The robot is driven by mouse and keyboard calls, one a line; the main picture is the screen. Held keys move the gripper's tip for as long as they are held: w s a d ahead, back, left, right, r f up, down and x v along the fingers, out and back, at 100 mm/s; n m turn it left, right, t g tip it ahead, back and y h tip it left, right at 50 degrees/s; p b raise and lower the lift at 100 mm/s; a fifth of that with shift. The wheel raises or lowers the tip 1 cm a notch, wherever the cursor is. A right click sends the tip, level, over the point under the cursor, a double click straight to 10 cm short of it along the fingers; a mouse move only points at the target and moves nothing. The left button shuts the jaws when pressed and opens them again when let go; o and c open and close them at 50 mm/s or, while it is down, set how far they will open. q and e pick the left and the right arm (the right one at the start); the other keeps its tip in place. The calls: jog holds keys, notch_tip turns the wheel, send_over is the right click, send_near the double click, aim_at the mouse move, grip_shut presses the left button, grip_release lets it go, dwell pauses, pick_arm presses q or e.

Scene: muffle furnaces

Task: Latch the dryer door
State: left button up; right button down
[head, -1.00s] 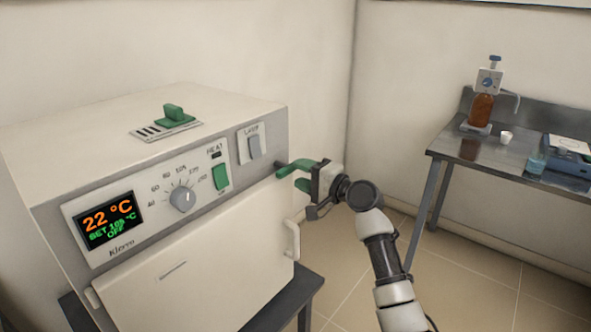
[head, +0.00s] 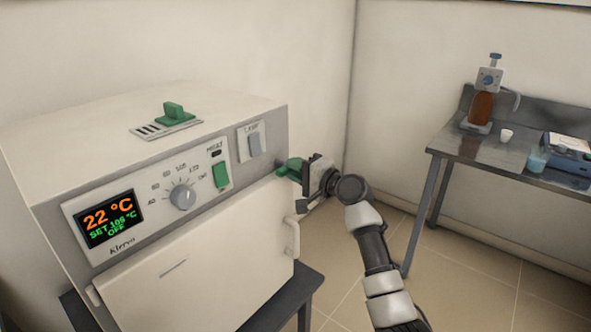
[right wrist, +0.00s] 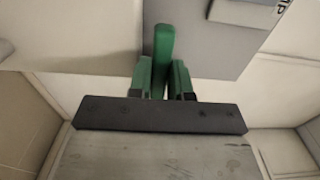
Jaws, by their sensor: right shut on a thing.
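The dryer (head: 60,170) is a pale box with its white door (head: 190,275) on the front; the door appears flush with the body. A white handle (head: 292,238) is on the door's right edge. A green latch lever (head: 284,168) sits at the dryer's upper right front corner. My right gripper (head: 294,171) is at this corner, shut on the lever. In the right wrist view, the green lever (right wrist: 163,48) stands between the two green fingers of the gripper (right wrist: 163,82). How far the latch is engaged cannot be told. My left gripper is not in view.
The control panel has a lit display (head: 110,219), a knob (head: 183,197) and a green switch (head: 221,175). A green slider vent (head: 173,113) is on top. A metal bench (head: 470,151) with a brown bottle (head: 482,108) stands right. Floor between is clear.

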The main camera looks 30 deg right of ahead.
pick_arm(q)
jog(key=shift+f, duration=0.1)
pick_arm(e)
jog(key=shift+f, duration=0.1)
pick_arm(q)
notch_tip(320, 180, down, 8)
jog(key=b, duration=0.8)
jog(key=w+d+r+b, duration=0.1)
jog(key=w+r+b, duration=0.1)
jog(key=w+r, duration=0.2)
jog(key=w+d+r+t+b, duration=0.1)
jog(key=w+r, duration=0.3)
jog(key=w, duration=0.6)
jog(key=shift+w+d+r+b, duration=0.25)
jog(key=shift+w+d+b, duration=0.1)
jog(key=shift+b, duration=0.4)
pick_arm(e)
jog(key=shift+n, duration=9.1)
jog(key=c, duration=1)
grip_release()
jog(key=shift+c, duration=0.2)
